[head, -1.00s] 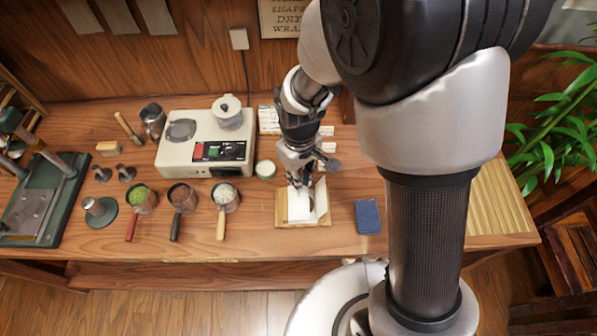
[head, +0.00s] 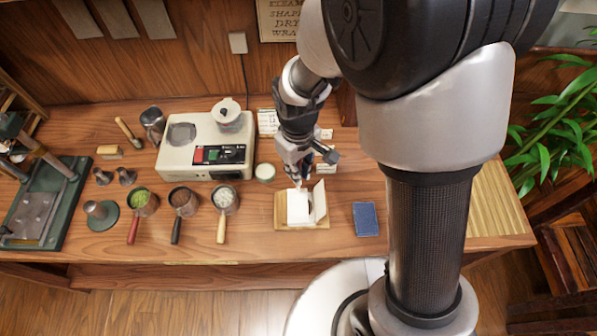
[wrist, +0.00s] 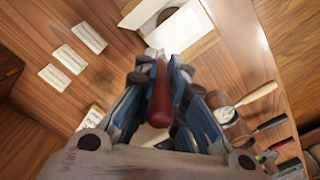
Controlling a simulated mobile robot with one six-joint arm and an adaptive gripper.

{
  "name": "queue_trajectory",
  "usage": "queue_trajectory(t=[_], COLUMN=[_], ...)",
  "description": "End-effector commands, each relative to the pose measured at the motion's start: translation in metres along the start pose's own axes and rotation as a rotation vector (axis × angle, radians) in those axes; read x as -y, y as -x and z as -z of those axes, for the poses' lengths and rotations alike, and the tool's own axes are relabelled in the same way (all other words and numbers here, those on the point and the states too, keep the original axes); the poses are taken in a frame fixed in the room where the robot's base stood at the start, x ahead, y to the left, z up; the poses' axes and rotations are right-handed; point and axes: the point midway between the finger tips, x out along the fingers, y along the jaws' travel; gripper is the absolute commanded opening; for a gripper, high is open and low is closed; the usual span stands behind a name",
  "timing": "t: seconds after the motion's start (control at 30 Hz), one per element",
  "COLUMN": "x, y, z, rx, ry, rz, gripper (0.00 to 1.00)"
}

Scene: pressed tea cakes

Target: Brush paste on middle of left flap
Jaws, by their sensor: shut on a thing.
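My gripper (head: 298,178) is shut on a brush with a dark red handle (wrist: 161,95), which shows between the fingers in the wrist view. The white wrapping paper (head: 298,207) lies on a small wooden board (head: 282,224), just in front of my gripper. The left part of the paper looks flat, while the right flap (head: 320,200) stands up. A dark patch shows between them. In the wrist view the paper (wrist: 185,30) is beyond the brush. The bristles are hidden or too small to make out, so contact with the paper cannot be told.
A round pot with pale content (head: 265,172) stands left of my gripper. A blue cloth or pad (head: 366,219) lies right of the board. Cards (head: 268,122) lie behind.

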Motion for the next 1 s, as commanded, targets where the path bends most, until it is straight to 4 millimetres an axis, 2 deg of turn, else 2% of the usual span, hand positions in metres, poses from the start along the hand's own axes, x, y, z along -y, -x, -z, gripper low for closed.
queue_trajectory(t=[0.03,0.5,1.0], x=[-0.001,-0.004,-0.004], y=[0.008,0.049,0.052], z=[0.001,0.008,0.009], rx=[-0.001,-0.001,0.000], ry=[-0.001,-0.006,-0.006], rz=[0.000,0.000,0.000], gripper=[0.00,0.00,0.00])
